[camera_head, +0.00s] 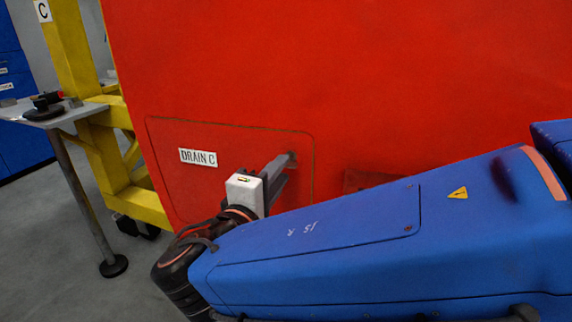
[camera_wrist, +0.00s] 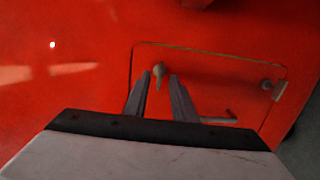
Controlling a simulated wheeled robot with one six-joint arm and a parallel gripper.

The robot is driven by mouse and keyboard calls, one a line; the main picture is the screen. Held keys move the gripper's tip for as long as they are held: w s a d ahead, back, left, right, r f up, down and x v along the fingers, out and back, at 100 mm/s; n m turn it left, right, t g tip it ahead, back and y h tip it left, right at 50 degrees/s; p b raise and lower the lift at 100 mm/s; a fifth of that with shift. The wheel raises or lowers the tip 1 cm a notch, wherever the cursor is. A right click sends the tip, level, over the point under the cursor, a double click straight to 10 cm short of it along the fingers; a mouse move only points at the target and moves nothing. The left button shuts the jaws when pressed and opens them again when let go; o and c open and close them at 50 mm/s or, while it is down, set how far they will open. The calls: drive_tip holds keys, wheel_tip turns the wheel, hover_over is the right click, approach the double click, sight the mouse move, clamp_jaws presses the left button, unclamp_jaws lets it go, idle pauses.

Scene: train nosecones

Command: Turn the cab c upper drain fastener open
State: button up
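The red drain panel (camera_head: 235,150) carries a white "DRAIN C" label (camera_head: 198,157) and sits in the red nosecone wall. My gripper (camera_head: 287,163) reaches to the panel's upper right corner. In the wrist view, a small grey fastener (camera_wrist: 159,70) with a short tab stands between my two fingertips. The fingers look apart, with a gap on each side of it; whether either touches it I cannot tell. In the head view my fingers mostly hide the fastener.
A grey bar-like piece (camera_wrist: 218,120) lies on the panel beside my right finger. A yellow frame (camera_head: 85,95) with a "C" sign stands at the left. A grey table (camera_head: 75,116) with dark items stands in front of it, and a blue cabinet (camera_head: 15,70) behind.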

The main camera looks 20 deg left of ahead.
drive_tip(key=shift+w+d, duration=0.15)
drive_tip(key=shift+w, duration=1.9)
drive_tip(key=shift+c, duration=0.3)
clamp_jaws()
